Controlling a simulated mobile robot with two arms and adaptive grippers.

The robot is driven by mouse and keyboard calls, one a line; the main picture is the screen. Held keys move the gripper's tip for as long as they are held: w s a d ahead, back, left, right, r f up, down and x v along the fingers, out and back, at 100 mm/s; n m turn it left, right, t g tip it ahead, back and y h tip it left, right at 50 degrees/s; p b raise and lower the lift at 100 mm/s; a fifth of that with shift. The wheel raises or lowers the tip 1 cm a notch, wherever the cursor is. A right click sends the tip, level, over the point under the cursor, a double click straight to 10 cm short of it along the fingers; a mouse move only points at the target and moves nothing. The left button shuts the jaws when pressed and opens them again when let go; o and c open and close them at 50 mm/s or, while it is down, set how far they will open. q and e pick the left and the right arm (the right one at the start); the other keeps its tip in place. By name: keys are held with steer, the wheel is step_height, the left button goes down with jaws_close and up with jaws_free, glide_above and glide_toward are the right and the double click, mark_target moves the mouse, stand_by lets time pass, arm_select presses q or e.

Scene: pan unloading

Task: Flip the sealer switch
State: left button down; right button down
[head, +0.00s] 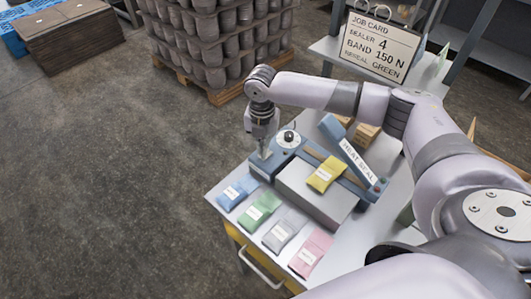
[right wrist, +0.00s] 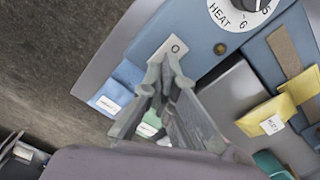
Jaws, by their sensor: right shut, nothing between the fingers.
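The blue heat sealer (head: 289,157) sits on the table, with a raised arm labelled HEAT SEAL (head: 357,160) and a dark heat dial (head: 288,137). In the right wrist view, a pale switch plate marked O (right wrist: 171,47) is on the sealer's blue top, beside the dial (right wrist: 240,8). My right gripper (head: 262,154) is shut and empty, pointing down over the sealer's left end. In the right wrist view its fingertips (right wrist: 164,62) are at the plate's lower edge and partly hide it. I cannot tell whether they touch it. My left gripper is out of view.
Blue, green, grey and pink packets lie along the table's front edge (head: 219,203). A yellow packet (head: 325,174) lies on the sealer's grey platform. A job card (head: 381,46) stands behind, reading sealer 4.

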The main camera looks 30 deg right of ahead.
steer(key=shift+s+f+b, duration=0.1)
steer(key=shift+f+b, duration=0.25)
steer(key=shift+f, duration=0.6)
stand_by(0.3)
step_height(320, 180, up, 2)
steer(key=shift+r+p, duration=0.1)
steer(key=shift+p, duration=1.15)
step_height(320, 180, up, 5)
steer(key=p, duration=0.4)
steer(key=shift+p, duration=0.35)
